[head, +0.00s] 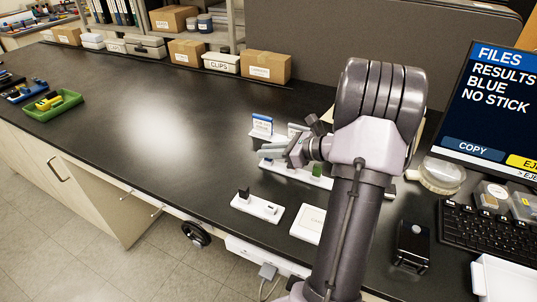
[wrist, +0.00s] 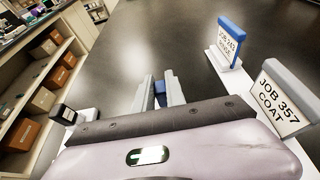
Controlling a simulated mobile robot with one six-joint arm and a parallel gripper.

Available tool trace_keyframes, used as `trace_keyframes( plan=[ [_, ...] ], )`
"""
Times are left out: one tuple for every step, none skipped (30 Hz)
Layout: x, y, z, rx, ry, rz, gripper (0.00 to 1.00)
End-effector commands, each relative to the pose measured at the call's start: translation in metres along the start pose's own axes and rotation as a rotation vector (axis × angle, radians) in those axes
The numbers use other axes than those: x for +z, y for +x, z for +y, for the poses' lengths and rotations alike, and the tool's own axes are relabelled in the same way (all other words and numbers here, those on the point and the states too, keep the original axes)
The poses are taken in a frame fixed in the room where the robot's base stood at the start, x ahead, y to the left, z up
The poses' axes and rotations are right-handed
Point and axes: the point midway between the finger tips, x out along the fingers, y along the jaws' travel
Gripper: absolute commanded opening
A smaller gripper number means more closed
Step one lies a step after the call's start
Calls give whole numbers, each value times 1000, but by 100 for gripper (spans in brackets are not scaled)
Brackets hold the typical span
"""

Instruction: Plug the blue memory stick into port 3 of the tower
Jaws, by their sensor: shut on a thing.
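My gripper (head: 270,150) reaches left over the white stands on the black bench. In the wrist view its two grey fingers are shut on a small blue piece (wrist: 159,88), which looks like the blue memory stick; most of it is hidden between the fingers. In the head view the fingers hide the stick. The monitor (head: 490,105) reads "FILES RESULTS BLUE NO STICK". I cannot clearly make out the tower or its port 3 in either view.
A blue-topped job card (head: 262,126) stands behind the gripper; a grey-topped card (wrist: 285,100) is at right in the wrist view. A white base (head: 257,208) with a black upright piece is in front. A green tray (head: 65,107) lies far left. The bench's middle is clear.

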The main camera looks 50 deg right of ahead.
Motion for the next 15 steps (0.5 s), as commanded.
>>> trace_keyframes(
  plan=[
    [0,0,0,0,0,0,0],
    [0,0,0,0,0,0,0],
    [2,-1,0,0,0,0,0],
    [4,-2,0,0,-1,0,0],
    [7,-3,0,0,-1,0,0],
    [11,-5,0,0,-2,0,0],
    [15,-6,0,0,-2,0,0],
    [20,-8,0,0,-2,0,0],
    [26,-11,0,0,-2,0,0],
    [31,-13,0,0,-1,0,0],
    [36,-15,0,0,-2,0,0],
    [36,-19,4,0,1,0,0],
    [34,-23,8,-1,2,0,0],
    [33,-27,13,-2,4,0,0],
    [31,-32,20,-1,4,0,0]
  ],
)
